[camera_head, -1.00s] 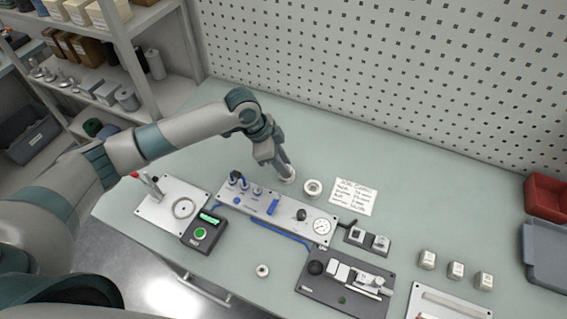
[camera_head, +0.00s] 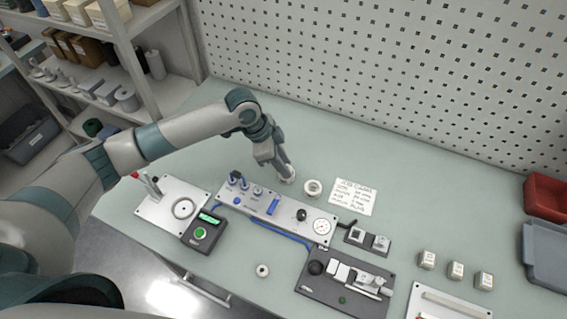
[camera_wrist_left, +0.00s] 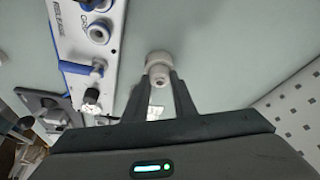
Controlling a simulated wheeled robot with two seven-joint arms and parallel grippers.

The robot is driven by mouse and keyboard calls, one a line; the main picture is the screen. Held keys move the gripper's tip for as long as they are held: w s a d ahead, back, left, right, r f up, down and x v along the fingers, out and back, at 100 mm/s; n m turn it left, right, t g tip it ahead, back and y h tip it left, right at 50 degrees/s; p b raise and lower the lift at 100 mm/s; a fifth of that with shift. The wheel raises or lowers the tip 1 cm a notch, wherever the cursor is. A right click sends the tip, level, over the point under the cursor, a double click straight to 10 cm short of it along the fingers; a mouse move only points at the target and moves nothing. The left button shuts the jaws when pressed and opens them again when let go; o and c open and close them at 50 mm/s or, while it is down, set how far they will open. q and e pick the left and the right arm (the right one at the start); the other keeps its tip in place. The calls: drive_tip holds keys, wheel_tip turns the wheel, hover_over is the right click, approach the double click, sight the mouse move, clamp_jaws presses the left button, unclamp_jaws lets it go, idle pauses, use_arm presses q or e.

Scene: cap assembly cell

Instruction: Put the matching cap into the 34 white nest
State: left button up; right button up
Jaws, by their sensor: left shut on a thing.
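My left gripper (camera_head: 287,174) is low over the table, behind the grey panel. Its fingers (camera_wrist_left: 160,98) are shut on a small white cap (camera_wrist_left: 158,76) in the left wrist view. The cap is at a round white nest (camera_wrist_left: 158,58), and the fingers hide part of both. I cannot tell whether the cap is seated in it. A small white ring-shaped piece (camera_head: 262,270) lies at the table's front. No number can be read on the nests. My right gripper is not in view.
The grey panel (camera_head: 285,213) with knobs and a gauge stands in front of the gripper. A written card (camera_head: 354,197) lies to the right. A green-lit box (camera_head: 203,233) and a dark fixture (camera_head: 346,292) stand nearer. The table behind the gripper is clear.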

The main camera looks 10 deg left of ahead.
use_arm(q)
drive_tip(key=shift+f, duration=0.25)
drive_tip(key=shift+f, duration=0.1)
idle(0.4)
drive_tip(key=o, duration=0.8)
drive_tip(key=shift+s, duration=0.1)
drive_tip(key=shift+a+r+b, duration=0.25)
drive_tip(key=shift+r+b, duration=0.05)
drive_tip(key=shift+r, duration=0.15)
drive_tip(key=b+v, duration=0.4)
drive_tip(key=v, duration=1.2)
drive_tip(key=shift+r, duration=0.25)
drive_tip(key=shift+a+r, duration=0.1)
